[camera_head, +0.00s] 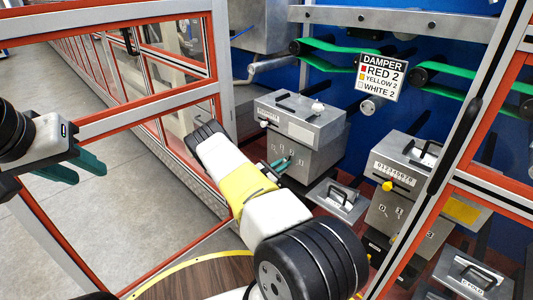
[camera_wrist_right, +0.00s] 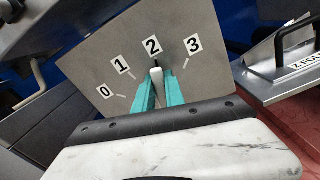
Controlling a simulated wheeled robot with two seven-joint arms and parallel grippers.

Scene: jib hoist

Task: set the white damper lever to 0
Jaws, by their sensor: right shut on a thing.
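The white damper lever (camera_wrist_right: 156,80) stands at the 2 mark on a grey plate (camera_wrist_right: 105,65) numbered 0 to 3 in the right wrist view. My right gripper (camera_wrist_right: 158,92) has its teal fingers shut on the lever, one on each side. In the head view my right gripper (camera_head: 284,163) is at the front of a grey box (camera_head: 318,132) with a white knob, and the lever is hidden there. My left gripper (camera_head: 82,168) is open and empty at the far left, away from the boxes.
A sign (camera_head: 380,77) reads DAMPER, RED 2, YELLOW 2, WHITE 2. A second grey box (camera_head: 400,185) with a yellow knob stands to the right. Red-edged frame panels (camera_head: 150,125) stand at left. A handled plate (camera_wrist_right: 285,60) lies right of the dial.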

